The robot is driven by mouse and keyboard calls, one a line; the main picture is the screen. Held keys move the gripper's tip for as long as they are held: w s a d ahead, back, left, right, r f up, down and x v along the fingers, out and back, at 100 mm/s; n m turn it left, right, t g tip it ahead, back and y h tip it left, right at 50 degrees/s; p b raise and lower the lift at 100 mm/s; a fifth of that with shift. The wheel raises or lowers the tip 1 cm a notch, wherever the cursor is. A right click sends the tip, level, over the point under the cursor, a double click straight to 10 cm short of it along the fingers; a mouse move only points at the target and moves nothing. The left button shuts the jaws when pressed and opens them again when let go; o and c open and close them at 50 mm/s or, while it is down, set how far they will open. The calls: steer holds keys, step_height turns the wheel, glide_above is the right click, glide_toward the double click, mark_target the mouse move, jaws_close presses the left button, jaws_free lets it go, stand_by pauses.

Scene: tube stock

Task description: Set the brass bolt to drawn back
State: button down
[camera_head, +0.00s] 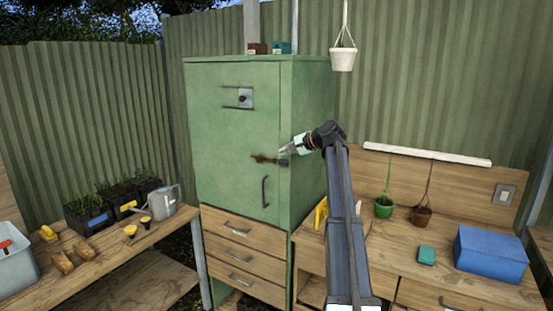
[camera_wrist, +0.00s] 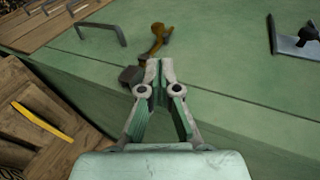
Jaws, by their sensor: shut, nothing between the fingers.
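The brass bolt (camera_head: 262,159) is on the front of the green cabinet (camera_head: 230,120), near the door's right edge. In the wrist view the bolt (camera_wrist: 157,40) shows as a brownish knob and stem, with a dark grey block (camera_wrist: 131,76) close to it near the cabinet's edge. My gripper (camera_head: 284,151) is just right of the bolt in the head view. In the wrist view my gripper (camera_wrist: 160,66) has its fingertips together and empty, close beside the dark block; I cannot tell whether they touch it. The bolt's exact position is hard to tell.
A dark door handle (camera_head: 265,191) is below the bolt, and a grey plate with a knob (camera_head: 238,97) is above it. Wooden drawers (camera_head: 240,255) sit underneath. A bench with a blue box (camera_head: 490,254) is at right; a potting bench (camera_head: 110,258) is at left.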

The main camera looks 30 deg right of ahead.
steer(key=shift+v, duration=0.95)
